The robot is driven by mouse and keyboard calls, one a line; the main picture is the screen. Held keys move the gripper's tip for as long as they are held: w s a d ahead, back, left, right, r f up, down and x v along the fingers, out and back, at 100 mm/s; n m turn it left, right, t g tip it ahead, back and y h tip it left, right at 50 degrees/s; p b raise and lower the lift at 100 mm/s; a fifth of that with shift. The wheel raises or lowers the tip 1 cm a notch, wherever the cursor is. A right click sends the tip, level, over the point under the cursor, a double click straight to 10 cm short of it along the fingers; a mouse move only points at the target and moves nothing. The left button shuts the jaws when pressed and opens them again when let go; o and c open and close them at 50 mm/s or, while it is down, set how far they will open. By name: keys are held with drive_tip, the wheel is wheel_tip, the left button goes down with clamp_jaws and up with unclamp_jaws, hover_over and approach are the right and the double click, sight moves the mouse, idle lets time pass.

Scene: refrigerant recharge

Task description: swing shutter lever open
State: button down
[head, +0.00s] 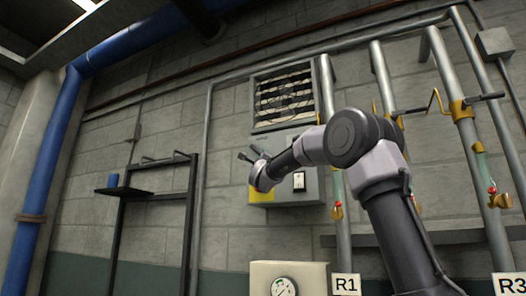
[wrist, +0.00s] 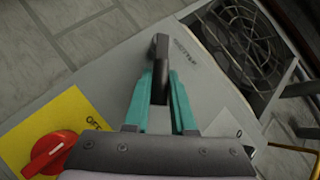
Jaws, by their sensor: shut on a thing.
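My gripper (wrist: 160,88) has its teal fingers closed around the black shutter lever (wrist: 161,46), which stands out from a grey control box (wrist: 100,82). The word printed beside the lever is partly legible as "SHUTTER". In the head view my gripper (head: 259,172) is at the left part of the box (head: 311,187), and my wrist hides much of its front. The shutter (head: 284,96) is a slatted frame in the wall above the box. Dark gaps and a wire guard show between its slats. A fan behind a guard also shows in the wrist view (wrist: 246,42).
A red rotary knob (wrist: 52,152) on a yellow plate marked "OFF" sits close to my gripper's lower left. Vertical pipes (head: 382,80) with brass valves stand on the right. A black rack (head: 155,190) is on the left. A gauge (head: 283,287) is below.

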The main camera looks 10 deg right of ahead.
drive_tip(key=shift+w+a+f+m+g+h, duration=0.45)
drive_tip(key=shift+m+g+h, duration=0.7)
drive_tip(key=shift+m+h, duration=1.95)
drive_tip(key=shift+w+a+f+m+g+h, duration=0.1)
drive_tip(key=shift+w+a+m+g+h, duration=0.55)
drive_tip(key=shift+m+h, duration=2.45)
drive_tip(key=shift+w+a+f+m+g+h, duration=0.1)
drive_tip(key=shift+a+f+m+g+h, duration=0.35)
drive_tip(key=shift+m+g+h, duration=2.45)
drive_tip(key=shift+a+r+m+t+y, duration=0.1)
drive_tip(key=shift+m+t+y, duration=0.1)
drive_tip(key=shift+m+t, duration=0.35)
drive_tip(key=shift+a+r+m+t+y, duration=0.1)
drive_tip(key=shift+m+t+y, duration=0.1)
drive_tip(key=shift+m+t, duration=0.35)
drive_tip(key=c, duration=0.8)
unclamp_jaws()
drive_tip(key=shift+o, duration=0.2)
drive_tip(key=v, duration=1)
drive_tip(key=shift+s+a+f, duration=0.15)
drive_tip(key=shift+a+f, duration=0.05)
drive_tip(key=shift+f, duration=0.1)
